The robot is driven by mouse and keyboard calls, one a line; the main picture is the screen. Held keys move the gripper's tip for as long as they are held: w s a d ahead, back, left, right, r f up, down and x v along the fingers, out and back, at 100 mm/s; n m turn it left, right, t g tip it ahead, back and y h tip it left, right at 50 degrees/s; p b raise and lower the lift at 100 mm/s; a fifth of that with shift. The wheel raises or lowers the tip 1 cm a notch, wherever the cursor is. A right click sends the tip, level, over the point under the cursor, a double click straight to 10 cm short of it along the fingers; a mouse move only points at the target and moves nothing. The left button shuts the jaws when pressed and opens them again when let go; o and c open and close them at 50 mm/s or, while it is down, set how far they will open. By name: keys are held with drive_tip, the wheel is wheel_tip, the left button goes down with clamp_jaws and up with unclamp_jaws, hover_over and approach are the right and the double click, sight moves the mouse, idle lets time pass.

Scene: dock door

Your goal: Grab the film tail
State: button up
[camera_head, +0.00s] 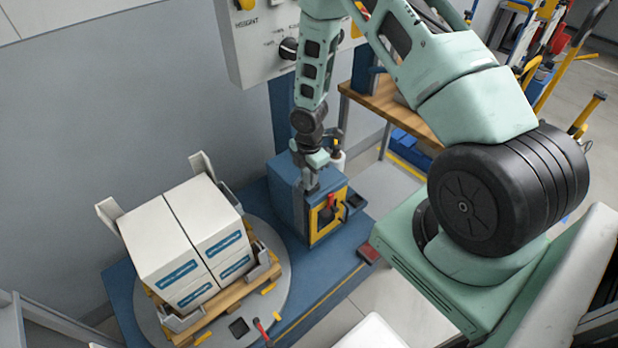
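My gripper (310,184) is at the end of my arm, pointing down at the top of a blue cabinet with a yellow-framed front (322,222). It is small and dark here, and I cannot tell whether its fingers are apart or closed. A white cylinder, perhaps the film roll (338,163), shows just right of my wrist, partly hidden. I cannot make out a film tail; it may be behind my wrist or too thin to see.
White cartons (165,240) stand on a wooden pallet on a round grey turntable (279,292) at the left. A control panel (262,42) hangs above. A wooden bench (385,102) is behind. A red-handled tool (262,330) lies at the turntable's front edge.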

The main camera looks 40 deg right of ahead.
clamp_jaws()
drive_tip(key=shift+r, duration=0.15)
